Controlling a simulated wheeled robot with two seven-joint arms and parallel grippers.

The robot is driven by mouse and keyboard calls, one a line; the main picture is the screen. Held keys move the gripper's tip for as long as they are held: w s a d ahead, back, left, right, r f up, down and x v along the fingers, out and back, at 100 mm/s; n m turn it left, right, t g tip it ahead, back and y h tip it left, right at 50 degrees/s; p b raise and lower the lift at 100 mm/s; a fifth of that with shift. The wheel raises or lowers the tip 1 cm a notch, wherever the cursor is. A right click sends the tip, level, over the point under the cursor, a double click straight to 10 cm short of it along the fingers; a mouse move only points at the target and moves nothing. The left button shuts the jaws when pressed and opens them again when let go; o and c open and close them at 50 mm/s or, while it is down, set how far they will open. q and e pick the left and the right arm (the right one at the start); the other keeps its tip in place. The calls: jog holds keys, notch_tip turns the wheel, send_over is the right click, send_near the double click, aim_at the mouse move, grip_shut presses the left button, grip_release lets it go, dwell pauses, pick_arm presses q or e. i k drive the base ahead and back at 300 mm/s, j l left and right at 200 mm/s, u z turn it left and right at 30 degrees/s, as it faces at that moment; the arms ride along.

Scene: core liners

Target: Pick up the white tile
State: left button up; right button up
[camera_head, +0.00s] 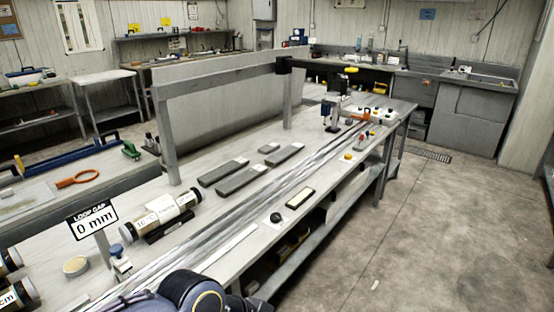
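No large white tile stands out clearly. A small whitish piece (374,285) lies on the concrete floor to the right of the workbench; it is too small to tell whether it is a tile. A pale rectangular plate with a dark border (300,197) lies flat near the bench's right edge. A long thin white strip (228,247) lies on the bench nearer to me. Neither gripper shows. A dark rounded link of mine shows at the bottom edge and hides part of the bench's near end.
The long workbench (225,208) carries clear rails, grey bars (243,180), a labelled cylinder (166,208) and a "0 mm" sign (92,222). A black knob (276,217) sits near its edge. Open floor (430,235) lies to the right.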

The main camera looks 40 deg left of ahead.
aim_at(164, 199)
jog(key=i+u, duration=0.15)
jog(key=i, duration=0.45)
jog(key=i+u, duration=0.15)
jog(key=i, duration=0.45)
jog(key=i+l+u, duration=0.1)
jog(key=i, duration=0.5)
jog(key=i+l+u, duration=0.15)
jog(key=i, duration=0.45)
jog(key=u, duration=0.5)
jog(key=i+l+u, duration=0.1)
jog(key=u, duration=0.4)
jog(key=l+u, duration=0.1)
jog(key=u, duration=0.4)
jog(key=i+l+u, duration=0.1)
jog(key=u, duration=0.9)
